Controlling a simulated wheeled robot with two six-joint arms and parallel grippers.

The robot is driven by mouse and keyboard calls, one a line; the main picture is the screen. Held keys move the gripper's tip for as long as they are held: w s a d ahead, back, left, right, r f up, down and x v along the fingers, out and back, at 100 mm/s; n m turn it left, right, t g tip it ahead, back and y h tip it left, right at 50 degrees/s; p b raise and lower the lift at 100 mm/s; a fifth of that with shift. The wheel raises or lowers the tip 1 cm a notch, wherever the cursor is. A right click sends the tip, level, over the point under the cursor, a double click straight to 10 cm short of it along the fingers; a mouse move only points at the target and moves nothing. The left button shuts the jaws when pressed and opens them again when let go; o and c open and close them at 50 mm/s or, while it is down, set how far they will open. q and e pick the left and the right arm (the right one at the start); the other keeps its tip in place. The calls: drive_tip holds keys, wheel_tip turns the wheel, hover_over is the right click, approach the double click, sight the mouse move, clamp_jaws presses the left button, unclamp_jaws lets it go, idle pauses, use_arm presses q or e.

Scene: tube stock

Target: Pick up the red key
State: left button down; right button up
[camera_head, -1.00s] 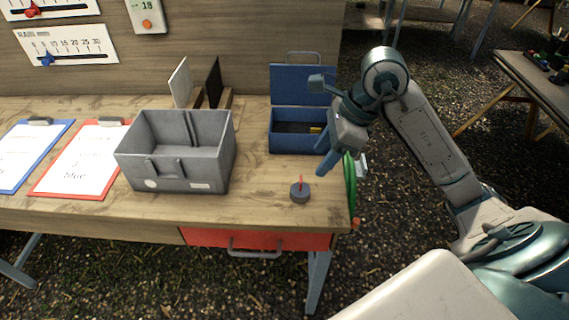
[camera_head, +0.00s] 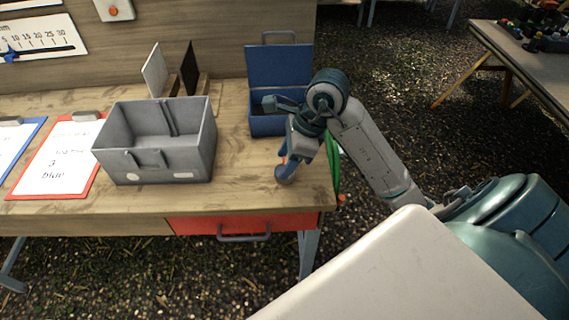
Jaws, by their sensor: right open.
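The red key (camera_head: 284,160) stands on a small round dark grey base (camera_head: 285,176) near the front right of the wooden table. Only a sliver of the key shows. My right gripper (camera_head: 288,163) is open, with its blue fingers pointing down at the key and covering most of it. I cannot tell whether the fingers touch the key. My left gripper is not in view.
A grey divided bin (camera_head: 157,165) stands left of the key. An open blue box (camera_head: 270,127) is behind it. A red drawer (camera_head: 190,225) is below the table's front edge. Clipboards (camera_head: 62,160) lie at the left. Bare tabletop lies between the bin and key.

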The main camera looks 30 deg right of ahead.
drive_tip(key=shift+w+a+f, duration=0.1)
drive_tip(key=shift+a+f, duration=0.1)
drive_tip(key=shift+f, duration=0.35)
drive_tip(key=c, duration=1.1)
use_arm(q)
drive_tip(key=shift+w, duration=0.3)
use_arm(e)
drive_tip(key=shift+o, duration=0.2)
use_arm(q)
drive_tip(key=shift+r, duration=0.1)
